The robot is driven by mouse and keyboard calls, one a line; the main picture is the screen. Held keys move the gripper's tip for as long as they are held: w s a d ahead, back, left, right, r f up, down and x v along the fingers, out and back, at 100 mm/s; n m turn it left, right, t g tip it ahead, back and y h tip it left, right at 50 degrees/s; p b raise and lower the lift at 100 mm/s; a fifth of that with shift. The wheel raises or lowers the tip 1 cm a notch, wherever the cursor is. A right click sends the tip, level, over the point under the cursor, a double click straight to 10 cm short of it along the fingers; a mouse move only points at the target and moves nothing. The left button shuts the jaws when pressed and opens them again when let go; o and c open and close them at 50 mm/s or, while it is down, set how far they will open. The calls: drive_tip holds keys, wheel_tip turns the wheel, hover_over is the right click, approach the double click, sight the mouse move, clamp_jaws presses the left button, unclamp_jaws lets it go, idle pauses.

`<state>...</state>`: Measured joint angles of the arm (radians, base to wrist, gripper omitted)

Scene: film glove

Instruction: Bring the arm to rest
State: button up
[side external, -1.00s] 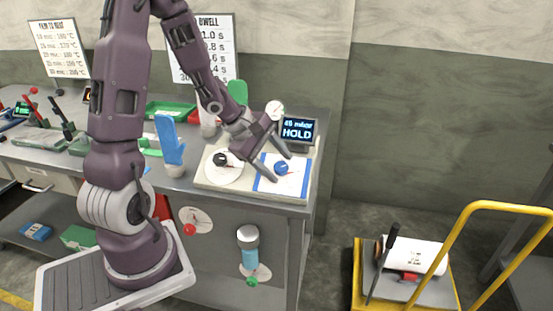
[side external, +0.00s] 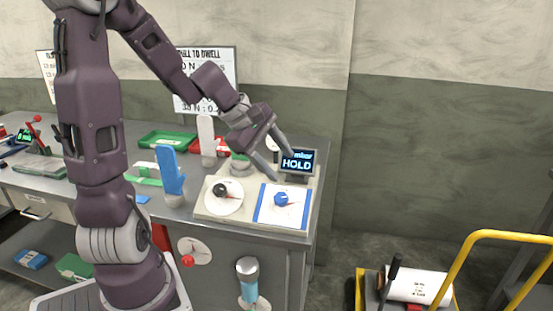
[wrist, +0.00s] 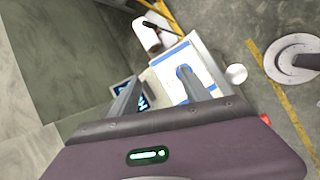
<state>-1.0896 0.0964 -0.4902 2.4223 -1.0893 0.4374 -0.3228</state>
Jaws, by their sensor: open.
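My gripper (side external: 282,165) is open and empty, held above the control panel (side external: 208,210) at the right end of the bench. Its fingers are apart, above and clear of the blue knob (side external: 281,199) on the blue-edged white plate (side external: 298,212). The black knob (side external: 220,190) sits on a round white dial to the left. The display (side external: 297,163) stands just behind the fingers and reads HOLD; its upper line is partly hidden. In the wrist view the two fingers reach over the panel, with the plate (wrist: 168,75) between and beyond them.
A blue glove form (side external: 170,172) and a white one (side external: 206,135) stand upright left of the panel. A green tray (side external: 165,139) lies behind. A yellow cart (side external: 456,258) stands right of the bench, with open floor between. A wall rises behind.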

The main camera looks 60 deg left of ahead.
drive_tip(key=shift+r, duration=0.1)
drive_tip(key=s+d+r+m+g, duration=0.1)
drive_tip(key=s+d+r+m, duration=0.1)
drive_tip(key=s+d+m, duration=0.4)
drive_tip(key=s+d+r+m, duration=0.3)
drive_tip(key=d+m, duration=0.4)
drive_tip(key=d, duration=0.2)
drive_tip(key=s+m+y, duration=0.1)
drive_tip(key=s+m, duration=0.7)
drive_tip(key=s, duration=0.3)
drive_tip(key=shift+r+m+y, duration=0.2)
drive_tip(key=shift+m+y, duration=0.1)
drive_tip(key=shift+m, duration=0.1)
idle(0.9)
